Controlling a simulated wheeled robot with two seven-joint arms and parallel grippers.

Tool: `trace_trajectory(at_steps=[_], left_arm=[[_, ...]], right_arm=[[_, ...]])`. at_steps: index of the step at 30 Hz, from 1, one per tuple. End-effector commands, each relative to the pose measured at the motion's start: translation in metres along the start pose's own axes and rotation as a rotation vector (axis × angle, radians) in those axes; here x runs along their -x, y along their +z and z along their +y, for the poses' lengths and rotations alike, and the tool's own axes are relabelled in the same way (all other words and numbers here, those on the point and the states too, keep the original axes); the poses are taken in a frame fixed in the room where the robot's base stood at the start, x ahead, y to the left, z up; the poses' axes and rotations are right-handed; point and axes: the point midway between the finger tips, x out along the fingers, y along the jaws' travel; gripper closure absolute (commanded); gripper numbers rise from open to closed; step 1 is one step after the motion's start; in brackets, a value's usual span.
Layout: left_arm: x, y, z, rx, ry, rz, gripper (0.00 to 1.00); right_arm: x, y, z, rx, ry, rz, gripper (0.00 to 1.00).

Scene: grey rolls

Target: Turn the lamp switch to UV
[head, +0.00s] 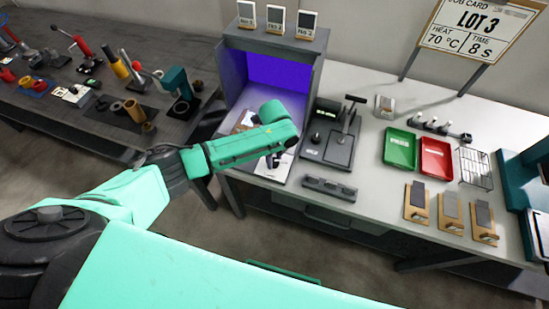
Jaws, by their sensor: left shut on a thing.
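The lamp booth (309,75) is a grey open-fronted box on the bench, and its inside glows violet. My left arm reaches across the booth's front from the left. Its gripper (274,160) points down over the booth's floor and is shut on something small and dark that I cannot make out. The arm covers part of the booth's opening. I cannot pick out the lamp switch or its UV mark. A dark plate with a knob and a lever (340,150) stands just right of the booth. My right gripper is not in view.
Three small cards (276,19) stand on the booth's top. Green (401,148) and red (436,158) trays, a wire rack (475,168) and wooden holders (417,203) lie to the right. A dark block (330,188) lies near the bench's front edge. A tool-covered table (100,132) stands left.

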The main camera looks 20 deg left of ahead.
Motion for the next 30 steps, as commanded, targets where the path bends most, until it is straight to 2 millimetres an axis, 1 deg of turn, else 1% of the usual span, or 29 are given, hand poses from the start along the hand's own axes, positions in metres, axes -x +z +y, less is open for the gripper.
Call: trace_trajectory(at_steps=[1, 9, 10, 11, 12, 23, 26, 29, 30], left_arm=[[0.003, 0.001, -0.002, -0.003, -0.007, -0.003, 1.00], [0.003, 0.002, -0.002, -0.003, -0.007, -0.004, 1.00], [0.003, 0.002, -0.003, -0.003, -0.007, -0.004, 0.52], [0.003, 0.002, -0.002, -0.003, -0.007, -0.004, 0.40], [0.003, 0.001, -0.002, -0.002, -0.006, -0.003, 0.26], [0.003, 0.001, -0.001, -0.001, -0.003, -0.002, 0.26], [0.013, 0.001, -0.001, -0.001, -0.004, -0.001, 0.26], [0.034, 0.001, -0.001, -0.003, -0.007, -0.003, 0.26], [0.045, 0.001, -0.002, -0.003, -0.008, -0.002, 0.26]], right_arm=[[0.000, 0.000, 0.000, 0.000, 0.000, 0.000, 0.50], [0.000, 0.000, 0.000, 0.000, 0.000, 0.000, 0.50], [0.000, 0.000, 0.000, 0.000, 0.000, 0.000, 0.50], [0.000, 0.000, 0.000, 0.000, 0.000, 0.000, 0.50], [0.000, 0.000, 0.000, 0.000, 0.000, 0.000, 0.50], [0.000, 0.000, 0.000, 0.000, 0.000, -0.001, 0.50], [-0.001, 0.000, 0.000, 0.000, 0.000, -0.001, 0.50], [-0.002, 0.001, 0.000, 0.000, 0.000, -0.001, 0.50], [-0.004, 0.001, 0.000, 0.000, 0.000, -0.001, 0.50]])
